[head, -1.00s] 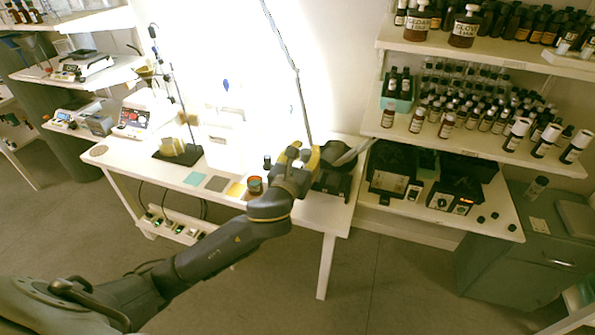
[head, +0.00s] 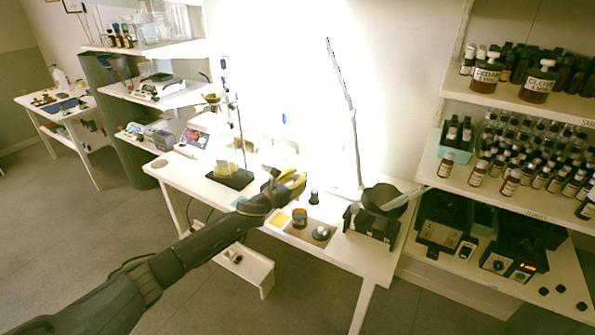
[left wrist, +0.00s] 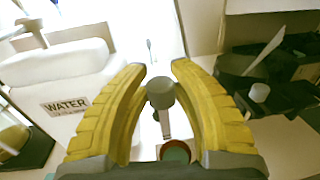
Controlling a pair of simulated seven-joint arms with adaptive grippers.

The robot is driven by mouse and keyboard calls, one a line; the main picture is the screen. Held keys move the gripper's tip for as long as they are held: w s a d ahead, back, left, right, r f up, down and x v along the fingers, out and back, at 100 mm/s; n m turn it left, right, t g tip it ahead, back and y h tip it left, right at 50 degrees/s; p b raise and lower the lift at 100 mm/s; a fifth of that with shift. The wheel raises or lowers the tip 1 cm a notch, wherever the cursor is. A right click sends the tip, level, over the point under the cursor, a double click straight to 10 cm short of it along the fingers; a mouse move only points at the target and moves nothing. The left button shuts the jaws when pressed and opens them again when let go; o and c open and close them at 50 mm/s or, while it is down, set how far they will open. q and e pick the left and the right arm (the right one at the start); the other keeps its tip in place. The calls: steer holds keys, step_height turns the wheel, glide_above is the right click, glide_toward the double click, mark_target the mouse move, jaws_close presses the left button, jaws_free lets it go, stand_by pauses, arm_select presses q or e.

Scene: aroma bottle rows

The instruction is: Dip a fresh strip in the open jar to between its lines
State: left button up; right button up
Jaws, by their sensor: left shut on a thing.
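My left gripper (head: 298,181) reaches over the white table, left of and above the jar in the head view. Its yellow fingers are closed on a grey, round-topped grip with a narrow pale strip (left wrist: 165,124), seen between the fingertips in the left wrist view. The strip points down toward the jar. My right gripper is out of view.
A small dark bottle (head: 314,197) stands behind the jar. A silvery domed thing (head: 321,232) lies to its right. A black device (head: 371,226) is farther right, and a stand (head: 231,177) is at left. A container labelled WATER (left wrist: 66,104) is left of the fingers.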

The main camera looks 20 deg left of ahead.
arm_select(q)
steer(key=shift+s+f+h, duration=0.1)
steer(key=shift+f+h, duration=0.05)
steer(key=shift+h, duration=0.15)
steer(key=shift+s+d+m+g+h, duration=0.2)
steer(key=shift+d+m+g+h, duration=0.1)
steer(key=shift+d+m, duration=0.15)
steer(key=shift+d+f, duration=0.1)
steer(key=shift+f, duration=2.05)
steer(key=shift+f, duration=1.65)
stand_by(0.5)
stand_by(0.8)
steer(key=shift+r, duration=2.95)
steer(key=shift+c, duration=0.2)
